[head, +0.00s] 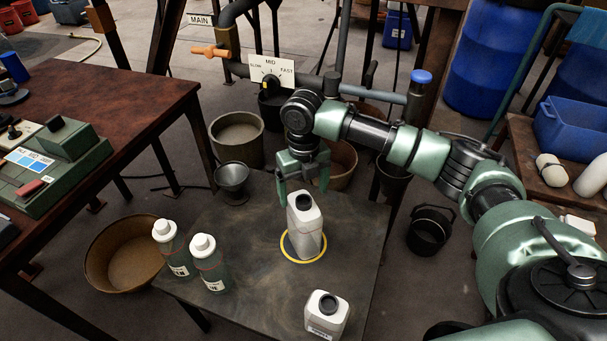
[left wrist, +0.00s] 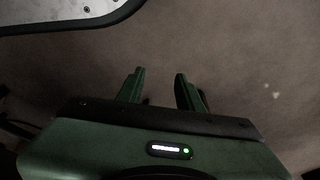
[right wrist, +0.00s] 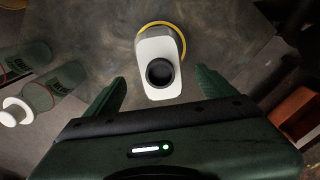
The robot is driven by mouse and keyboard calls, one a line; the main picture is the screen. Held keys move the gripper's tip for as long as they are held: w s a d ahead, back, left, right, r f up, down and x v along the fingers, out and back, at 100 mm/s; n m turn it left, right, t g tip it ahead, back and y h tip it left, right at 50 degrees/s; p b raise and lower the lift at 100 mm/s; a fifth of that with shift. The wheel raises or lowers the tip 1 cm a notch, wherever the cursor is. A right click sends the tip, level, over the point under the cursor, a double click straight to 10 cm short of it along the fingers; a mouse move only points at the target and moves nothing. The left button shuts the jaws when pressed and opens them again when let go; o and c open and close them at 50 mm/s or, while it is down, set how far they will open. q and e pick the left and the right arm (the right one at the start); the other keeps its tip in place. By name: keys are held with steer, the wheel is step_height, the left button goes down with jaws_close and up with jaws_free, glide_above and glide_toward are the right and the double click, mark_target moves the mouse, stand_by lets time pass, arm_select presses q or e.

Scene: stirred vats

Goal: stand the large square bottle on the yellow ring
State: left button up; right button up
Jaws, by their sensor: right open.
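The large square bottle (head: 306,230), white-grey with a black cap, stands upright inside the yellow ring (head: 287,251) on the dark table. In the right wrist view the bottle (right wrist: 159,52) is between and ahead of the fingers, with part of the yellow ring (right wrist: 180,32) behind it. My right gripper (head: 303,187) is open above and behind the bottle; its fingers (right wrist: 160,90) are apart on either side, with gaps to the bottle. My left gripper (left wrist: 158,82) is open and empty over bare floor; it is not in the head view.
A smaller square bottle (head: 326,313) stands at the table's front edge. Two white-capped round bottles (head: 210,265) stand at the left. A metal funnel-shaped cup (head: 232,178) is near the table's back left. The table (head: 235,310) is otherwise clear.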

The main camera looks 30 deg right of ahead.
arm_select(q)
steer(key=s+f, duration=0.2)
steer(key=f, duration=0.1)
steer(key=shift+a+p, duration=0.1)
steer(key=shift+p, duration=0.2)
arm_select(e)
step_height(320, 180, up, 5)
steer(key=shift+r, duration=0.1)
